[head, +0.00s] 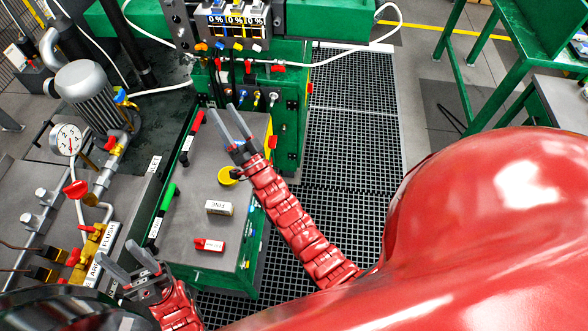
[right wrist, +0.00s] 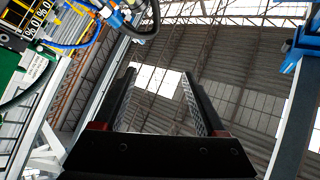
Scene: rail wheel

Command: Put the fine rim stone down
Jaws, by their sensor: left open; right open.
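The fine rim stone (head: 219,208), a pale block marked FINE, lies on the grey top of the green bench (head: 195,205) in the head view. No gripper touches it. My right gripper (head: 222,109) is open above the far part of the bench, beyond the stone. In the right wrist view its two fingers (right wrist: 159,74) are apart with nothing between them, and point up towards the roof. My left gripper (head: 116,250) is open and empty at the lower left, left of the bench and apart from the stone.
A yellow round item (head: 229,175) and a red item with a white label (head: 208,244) lie on the bench near the stone. Red-handled (head: 192,135) and green-handled (head: 162,212) tools line its left edge. Pipes, valves and a gauge (head: 67,140) stand at left.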

